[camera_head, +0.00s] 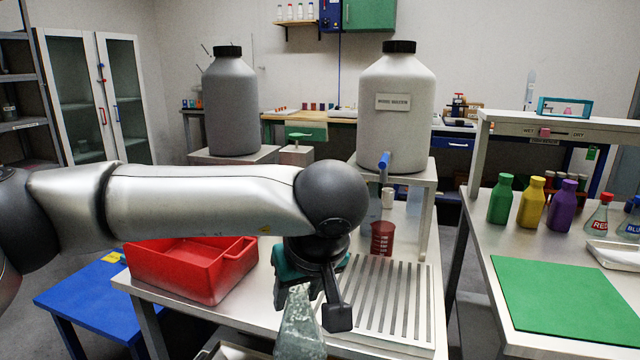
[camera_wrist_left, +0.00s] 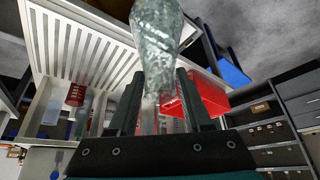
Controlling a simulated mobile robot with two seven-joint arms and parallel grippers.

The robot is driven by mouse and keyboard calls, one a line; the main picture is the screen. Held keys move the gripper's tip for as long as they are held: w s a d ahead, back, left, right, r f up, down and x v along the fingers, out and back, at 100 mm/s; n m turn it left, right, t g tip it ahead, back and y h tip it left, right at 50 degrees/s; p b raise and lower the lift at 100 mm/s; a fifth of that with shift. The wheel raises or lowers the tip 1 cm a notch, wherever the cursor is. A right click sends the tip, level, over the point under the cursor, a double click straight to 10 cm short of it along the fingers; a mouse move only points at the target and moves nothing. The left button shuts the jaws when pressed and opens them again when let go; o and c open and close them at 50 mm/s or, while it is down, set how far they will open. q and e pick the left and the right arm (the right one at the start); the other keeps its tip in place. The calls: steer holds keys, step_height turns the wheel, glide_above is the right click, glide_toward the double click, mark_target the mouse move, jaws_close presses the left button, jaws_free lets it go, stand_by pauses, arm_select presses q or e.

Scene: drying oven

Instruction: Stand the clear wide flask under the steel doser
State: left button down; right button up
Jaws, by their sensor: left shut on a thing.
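My left gripper (camera_head: 312,300) is shut on the clear wide flask (camera_head: 300,335), holding it near the front of the steel table. The flask also shows between the fingers in the left wrist view (camera_wrist_left: 157,40). It is clear, greenish, and cut off by the frame edge in both views. A grey tank (camera_head: 231,105) stands on a metal stand at the back left. A white labelled tank (camera_head: 397,125) with a blue tap (camera_head: 384,161) stands on a steel stand to its right. I cannot tell which is the steel doser. My right gripper is not in view.
A red beaker (camera_head: 382,240) stands below the blue tap, behind a slotted drain plate (camera_head: 420,310). A red tray (camera_head: 190,285) lies on the left of the table. A green mat (camera_head: 570,295) and colored bottles occupy the right bench. My left arm crosses the view.

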arm_select(q)
steer(key=s+a+r+m+p, duration=0.1)
steer(key=s+a+r+p, duration=0.2)
steer(key=a+r, duration=0.3)
steer(key=s+a+r+p, duration=0.3)
steer(key=a+r+p, duration=0.1)
steer(key=a+r, duration=0.15)
step_height(320, 180, down, 9)
steer(key=w+m+h, duration=0.2)
steer(key=m, duration=0.1)
steer(key=shift+a+m+t, duration=0.3)
steer(key=shift+m+t, duration=0.1)
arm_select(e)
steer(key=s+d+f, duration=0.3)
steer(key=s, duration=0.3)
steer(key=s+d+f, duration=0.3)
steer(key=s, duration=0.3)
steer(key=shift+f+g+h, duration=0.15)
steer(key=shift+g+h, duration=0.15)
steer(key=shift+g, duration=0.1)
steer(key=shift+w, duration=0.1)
